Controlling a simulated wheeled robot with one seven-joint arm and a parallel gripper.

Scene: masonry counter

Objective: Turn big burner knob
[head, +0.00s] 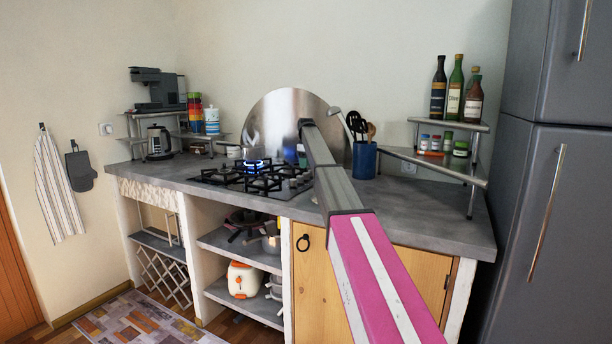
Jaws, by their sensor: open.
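The black gas hob (232,182) is set into the grey counter, with black grates. A blue flame (255,165) burns at its back burner. Small pale knobs (294,184) show at the hob's right end, next to my arm. They are too small to tell which is the big burner knob or how it is turned. My arm reaches up from the bottom right, and its far end stands above the right side of the hob. My gripper is not visible. The arm covers part of the area right of the knobs.
A round metal splash plate (283,112) stands behind the hob. A blue utensil holder (364,161) stands right of my arm, near a corner shelf (432,163) with jars and bottles. A coffee machine (157,88) is at the left. Bare counter (410,207) lies front right.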

